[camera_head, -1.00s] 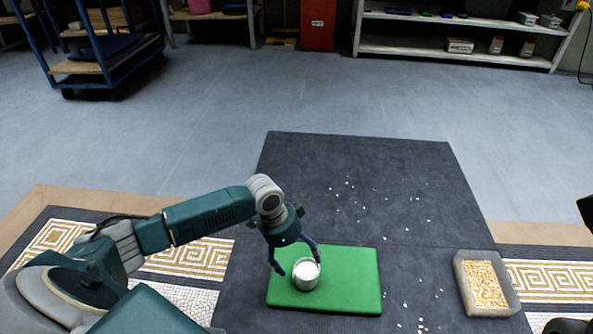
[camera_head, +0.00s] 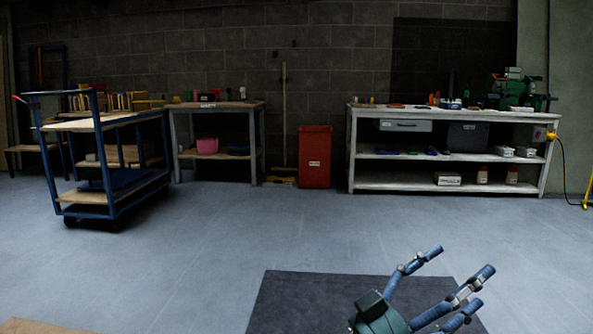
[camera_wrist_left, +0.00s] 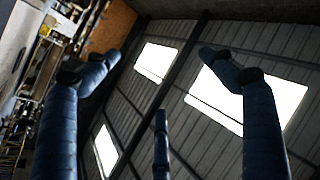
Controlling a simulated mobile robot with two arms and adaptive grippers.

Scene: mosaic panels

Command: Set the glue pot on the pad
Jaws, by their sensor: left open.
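My left gripper (camera_head: 457,276) is raised at the lower right of the head view, its blue fingers spread and pointing up and to the right. In the left wrist view the fingers (camera_wrist_left: 160,75) stand apart with nothing between them. The glue pot and the green pad are not in either view now; the head camera looks over the room, and the wrist camera faces the roof. My right gripper is not in view.
The dark floor mat (camera_head: 300,300) shows at the bottom. Beyond open grey floor stand a blue trolley (camera_head: 105,155), a small bench (camera_head: 215,106), a red bin (camera_head: 315,157) and a long shelved workbench (camera_head: 450,188). Bright skylights (camera_wrist_left: 155,62) show overhead.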

